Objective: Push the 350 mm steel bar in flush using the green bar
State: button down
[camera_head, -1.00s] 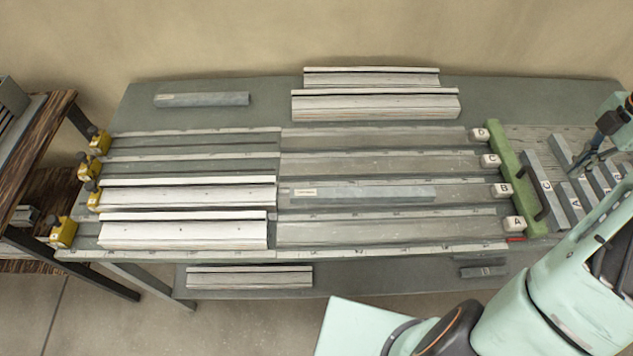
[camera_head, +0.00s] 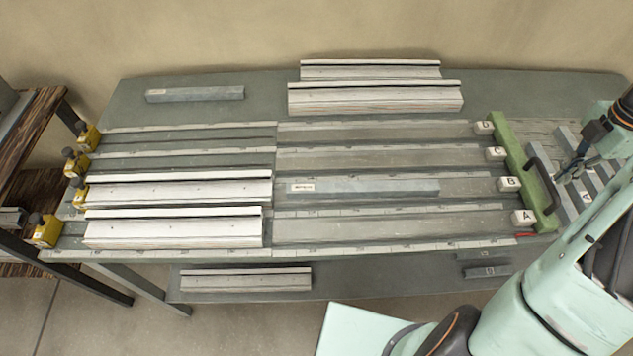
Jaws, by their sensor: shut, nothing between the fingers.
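A grey steel bar (camera_head: 375,187) with a small white label lies in lane B, its left end close to the white profile (camera_head: 180,190) there. A gap separates its right end from the B block (camera_head: 509,184). The label is too small to read. The green bar (camera_head: 514,149) stands across the right ends of the lanes, with a dark handle (camera_head: 541,178) on it. My gripper (camera_head: 561,179) is shut and empty, at the right side of the green bar near the handle. I cannot tell whether it touches the handle.
Yellow clamps (camera_head: 45,230) sit at the left lane ends. Another white profile (camera_head: 170,232) lies in lane A. Lanes C and D look clear. A second grey bar (camera_head: 195,93) and stacked profiles (camera_head: 375,98) lie at the back. Several grey bars (camera_head: 588,168) lie at the right.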

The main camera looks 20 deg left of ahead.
jog(key=s+a+b, duration=0.1)
jog(key=s+a, duration=0.4)
jog(key=a, duration=1.2)
jog(key=s+a+b, duration=0.1)
jog(key=s+a, duration=0.5)
jog(key=a, duration=1.2)
jog(key=s+a+b, duration=0.1)
jog(key=s+a, duration=0.5)
jog(key=a, duration=1.1)
jog(key=shift+a, duration=0.3)
dwell(2.0)
jog(key=shift+s+a, duration=0.1)
jog(key=shift+a, duration=0.1)
dwell(0.3)
